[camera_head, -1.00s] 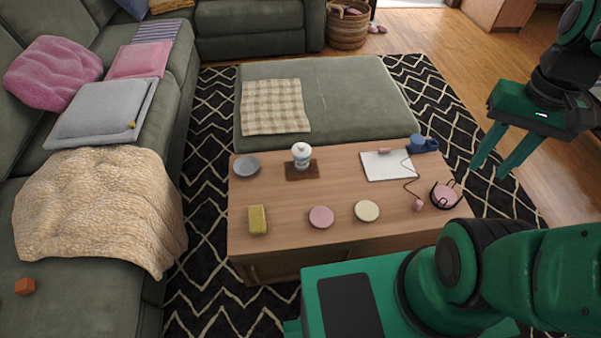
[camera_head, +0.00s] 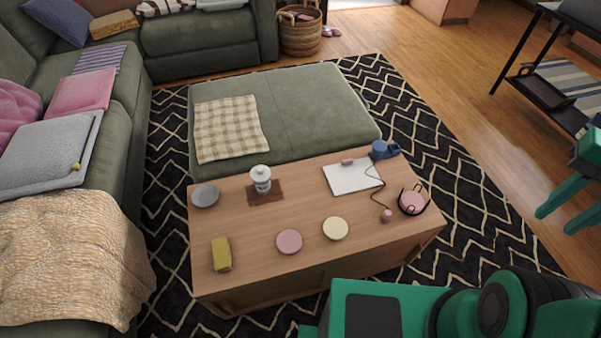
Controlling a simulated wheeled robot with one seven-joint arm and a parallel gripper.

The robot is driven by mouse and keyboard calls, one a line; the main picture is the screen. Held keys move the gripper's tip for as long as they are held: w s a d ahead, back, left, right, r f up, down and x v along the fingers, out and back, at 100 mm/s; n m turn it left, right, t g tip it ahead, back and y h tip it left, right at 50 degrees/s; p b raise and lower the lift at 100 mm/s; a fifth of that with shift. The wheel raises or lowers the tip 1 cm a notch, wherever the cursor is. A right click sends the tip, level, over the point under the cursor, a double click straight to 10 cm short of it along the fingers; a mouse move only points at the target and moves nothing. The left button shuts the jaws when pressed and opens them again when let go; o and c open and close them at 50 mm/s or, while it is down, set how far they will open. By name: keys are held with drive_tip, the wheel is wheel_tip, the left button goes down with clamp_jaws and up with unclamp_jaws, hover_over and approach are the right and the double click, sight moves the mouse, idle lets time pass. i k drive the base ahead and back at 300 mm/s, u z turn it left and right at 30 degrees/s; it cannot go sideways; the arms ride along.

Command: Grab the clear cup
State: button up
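A pale, lidded cup (camera_head: 261,179) with a bluish label stands upright on a brown mat (camera_head: 278,190), at the back left of the wooden coffee table (camera_head: 258,224). It is the closest match to a clear cup; I cannot tell how see-through it is. My gripper (camera_head: 555,221) is at the right edge of the view, out to the right of the table and far from the cup. Its two green fingers are apart, with nothing between them. Part of the gripper is cut off by the frame.
Around the cup are a grey bowl (camera_head: 205,195), a yellow block (camera_head: 221,254), a pink disc (camera_head: 289,241), a cream disc (camera_head: 336,228), a white notebook (camera_head: 352,177) and a blue item (camera_head: 382,150). A green ottoman (camera_head: 307,112) stands behind the table, a black shelf (camera_head: 546,92) at right.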

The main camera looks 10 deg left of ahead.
sight(264, 188)
drive_tip(key=z, duration=1.45)
drive_tip(key=k, duration=1.25)
drive_tip(key=u, duration=1.85)
drive_tip(key=i, duration=1)
